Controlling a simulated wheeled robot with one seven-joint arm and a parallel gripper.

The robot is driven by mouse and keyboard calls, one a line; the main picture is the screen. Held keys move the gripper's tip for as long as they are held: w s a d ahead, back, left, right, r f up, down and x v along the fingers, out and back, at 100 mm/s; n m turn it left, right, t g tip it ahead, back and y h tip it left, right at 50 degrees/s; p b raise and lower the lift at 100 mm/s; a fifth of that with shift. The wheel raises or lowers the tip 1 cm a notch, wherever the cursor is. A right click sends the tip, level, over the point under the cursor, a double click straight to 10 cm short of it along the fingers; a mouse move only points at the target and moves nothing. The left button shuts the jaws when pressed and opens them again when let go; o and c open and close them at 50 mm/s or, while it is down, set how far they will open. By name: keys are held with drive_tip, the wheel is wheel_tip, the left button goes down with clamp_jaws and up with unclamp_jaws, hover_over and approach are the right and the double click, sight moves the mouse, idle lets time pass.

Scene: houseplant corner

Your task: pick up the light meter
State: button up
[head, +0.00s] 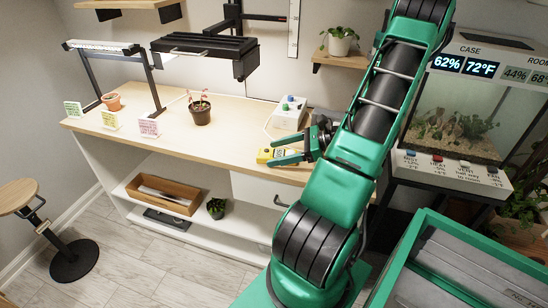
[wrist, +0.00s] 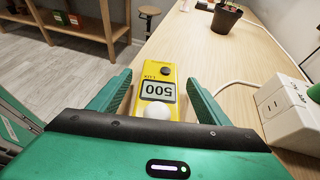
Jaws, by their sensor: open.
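In the head view the meter (head: 264,156) shows as a small yellow block at my gripper's fingertips. My gripper (head: 287,149) is open. In the wrist view its two green fingers (wrist: 158,90) stand on either side of the meter, with a gap visible on each side. The near end of the meter is partly hidden by my gripper body.
A dark plant pot (head: 200,115) stands farther left on the bench (head: 235,135). A glass terrarium (head: 460,110) stands at the right.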

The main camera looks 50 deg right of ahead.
drive_tip(key=shift+w+a+f, duration=0.1)
drive_tip(key=shift+w, duration=0.05)
drive_tip(key=c, duration=1.2)
drive_tip(key=shift+c, duration=0.2)
